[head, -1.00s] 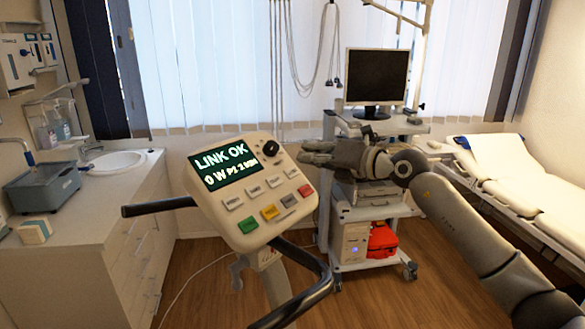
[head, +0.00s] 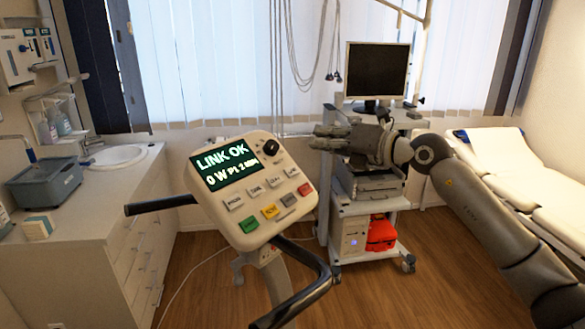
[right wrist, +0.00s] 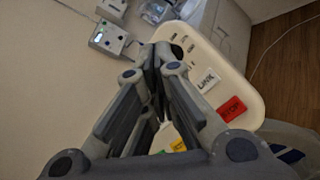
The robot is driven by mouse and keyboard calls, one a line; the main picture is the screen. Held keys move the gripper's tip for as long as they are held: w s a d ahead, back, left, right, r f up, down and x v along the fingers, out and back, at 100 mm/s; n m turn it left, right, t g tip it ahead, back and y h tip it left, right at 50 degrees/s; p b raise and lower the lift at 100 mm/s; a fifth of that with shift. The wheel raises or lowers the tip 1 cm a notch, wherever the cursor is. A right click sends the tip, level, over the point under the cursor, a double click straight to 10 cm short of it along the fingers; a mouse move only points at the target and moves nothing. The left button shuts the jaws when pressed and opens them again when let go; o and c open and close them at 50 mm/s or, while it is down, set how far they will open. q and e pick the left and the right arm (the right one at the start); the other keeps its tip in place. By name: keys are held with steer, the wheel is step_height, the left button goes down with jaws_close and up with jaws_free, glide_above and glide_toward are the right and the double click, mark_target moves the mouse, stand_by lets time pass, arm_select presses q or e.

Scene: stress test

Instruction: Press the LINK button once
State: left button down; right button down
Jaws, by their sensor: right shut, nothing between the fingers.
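The cream console (head: 225,217) stands tilted on a post in the head view. Its screen (head: 224,172) reads "LINK OK" and "0 W P1 2 MIN". The LINK button (right wrist: 207,80) is white and legible in the right wrist view, beside the red STOP button (right wrist: 231,108). My left gripper is not in view.
A cart (head: 352,208) with a monitor (head: 376,70) stands behind my right gripper.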

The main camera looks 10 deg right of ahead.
steer(key=r, duration=0.1)
steer(key=s+d+r, duration=0.1)
steer(key=s+r+p, duration=0.1)
steer(key=shift+d, duration=0.25)
steer(key=shift+w, duration=0.1)
stand_by(0.3)
